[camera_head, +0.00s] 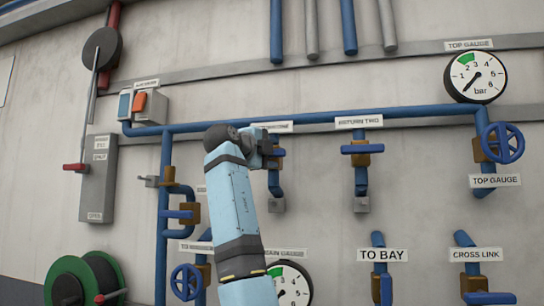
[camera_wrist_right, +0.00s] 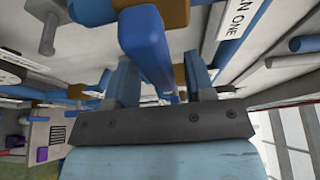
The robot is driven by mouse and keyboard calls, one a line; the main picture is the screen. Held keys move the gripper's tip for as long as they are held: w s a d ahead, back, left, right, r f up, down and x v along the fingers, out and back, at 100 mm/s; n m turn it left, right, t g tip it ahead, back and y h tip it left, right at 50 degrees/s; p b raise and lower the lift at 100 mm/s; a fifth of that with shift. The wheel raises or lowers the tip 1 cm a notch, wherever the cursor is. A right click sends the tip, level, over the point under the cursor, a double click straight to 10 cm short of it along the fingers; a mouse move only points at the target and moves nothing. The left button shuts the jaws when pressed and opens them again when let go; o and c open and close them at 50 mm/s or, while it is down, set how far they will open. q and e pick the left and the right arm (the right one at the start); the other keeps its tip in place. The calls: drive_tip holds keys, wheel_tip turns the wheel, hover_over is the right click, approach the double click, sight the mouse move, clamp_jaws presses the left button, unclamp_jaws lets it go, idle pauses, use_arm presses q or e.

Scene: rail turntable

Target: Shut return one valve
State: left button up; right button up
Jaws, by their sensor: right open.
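The return one valve has a brass body (camera_head: 274,163) on a blue drop pipe, below a label partly hidden by my arm in the head view. Its blue lever shows in the right wrist view (camera_wrist_right: 147,45) as a long bar reaching between the fingers. The label ending "N ONE" (camera_wrist_right: 236,22) is beside it there. My right gripper (camera_head: 270,150) is at this valve, hiding much of the lever in the head view. In the wrist view its fingers (camera_wrist_right: 160,85) are apart, one on each side of the lever. Whether they touch it is unclear. My left gripper is not in view.
The return two valve (camera_head: 361,149), with a level blue lever, hangs to the right. The long blue pipe (camera_head: 420,112) runs above. The top gauge (camera_head: 475,77) and a blue handwheel (camera_head: 503,143) are far right. More valves and a main gauge (camera_head: 289,285) are below.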

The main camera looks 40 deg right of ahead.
drive_tip(key=b+v, duration=0.2)
drive_tip(key=v, duration=1.1)
